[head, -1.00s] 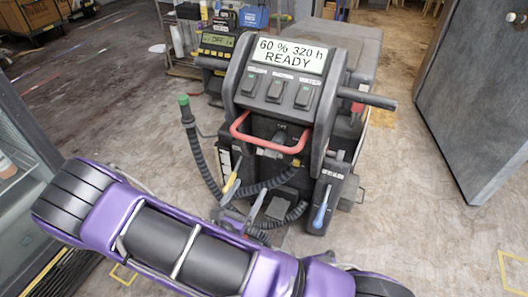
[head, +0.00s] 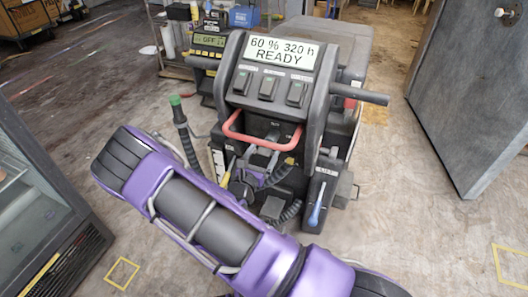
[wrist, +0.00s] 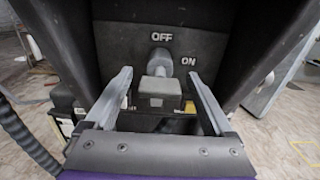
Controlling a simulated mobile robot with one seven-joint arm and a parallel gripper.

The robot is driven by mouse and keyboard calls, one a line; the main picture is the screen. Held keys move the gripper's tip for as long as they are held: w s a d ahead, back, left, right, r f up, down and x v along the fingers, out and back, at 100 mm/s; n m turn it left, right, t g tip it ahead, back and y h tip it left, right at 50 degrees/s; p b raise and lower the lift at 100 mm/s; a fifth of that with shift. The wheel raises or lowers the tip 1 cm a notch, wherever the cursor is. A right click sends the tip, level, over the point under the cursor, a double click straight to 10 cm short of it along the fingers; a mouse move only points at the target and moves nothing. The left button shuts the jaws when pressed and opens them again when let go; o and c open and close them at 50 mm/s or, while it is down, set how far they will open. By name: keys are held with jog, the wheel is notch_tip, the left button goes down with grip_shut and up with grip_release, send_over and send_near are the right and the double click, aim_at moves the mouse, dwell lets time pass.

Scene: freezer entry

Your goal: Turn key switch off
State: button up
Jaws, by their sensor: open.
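The key switch (wrist: 160,66) is a grey knob with a blocky key on the dark recessed panel of the machine. OFF is printed above it and ON to its upper right. Which mark it points to, I cannot tell for sure. My gripper (wrist: 159,80) is open, with one finger on each side of the key and a visible gap on both sides. In the head view my purple arm reaches to the machine (head: 318,105), and the gripper is below the red handle (head: 262,140). The machine's display (head: 281,52) reads "60 % 320 h READY".
Three rocker switches (head: 268,88) sit below the display. A black corded hose with a green tip (head: 175,101) and a blue lever (head: 316,208) flank my arm. A glass-fronted cabinet (head: 38,190) stands at left, a grey door (head: 470,100) at right.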

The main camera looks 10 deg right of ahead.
jog(key=shift+c, duration=0.3)
jog(key=c, duration=1.3)
jog(key=shift+n+p, duration=0.3)
jog(key=shift+n, duration=0.1)
jog(key=n+p, duration=0.2)
jog(key=n, duration=0.1)
jog(key=shift+r, duration=0.1)
jog(key=n+p, duration=0.2)
jog(key=n, duration=0.3)
jog(key=shift+w+a, duration=0.1)
jog(key=n, duration=0.2)
jog(key=n+p, duration=0.1)
jog(key=n, duration=0.1)
jog(key=shift+f+n, duration=0.2)
jog(key=shift+n, duration=0.2)
jog(key=n, duration=0.4)
jog(key=shift+f+p, duration=0.1)
jog(key=shift+p, duration=0.25)
jog(key=shift+n, duration=0.3)
